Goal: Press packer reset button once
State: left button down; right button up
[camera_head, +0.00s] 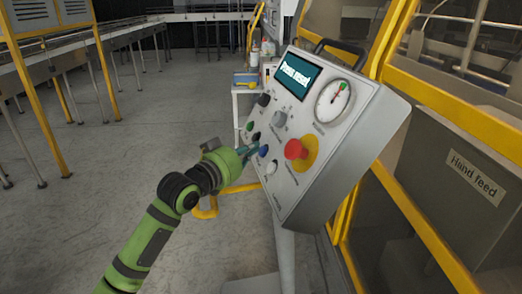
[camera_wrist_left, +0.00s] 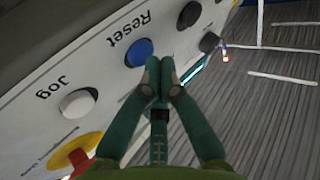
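The grey control panel (camera_head: 318,165) stands tilted on a post, with a screen (camera_head: 298,76) that seems to read "Press reset". The blue button (camera_head: 263,150) is on its lower left part. In the left wrist view the blue button (camera_wrist_left: 139,49) sits beside the label "Reset". My left gripper (camera_head: 254,148) is at the panel's left side, close to the blue button. In the wrist view its fingertips (camera_wrist_left: 160,72) are together and empty, just below and right of the blue button. I cannot tell whether they touch the panel. My right gripper is not in view.
A red emergency stop (camera_head: 295,149) on yellow and a gauge (camera_head: 333,101) are on the panel.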

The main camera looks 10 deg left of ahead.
pick_arm(q)
jog(key=shift+w+d+f, duration=0.15)
jog(key=shift+d+f, duration=0.05)
jog(key=shift+d, duration=0.1)
dwell(0.9)
jog(key=shift+a+r, duration=0.1)
jog(key=shift+s+a+r+p, duration=0.3)
jog(key=shift+a+p, duration=0.2)
jog(key=a, duration=0.1)
jog(key=s+a+r+p, duration=0.2)
jog(key=a, duration=0.1)
jog(key=shift+r, duration=0.25)
dwell(0.7)
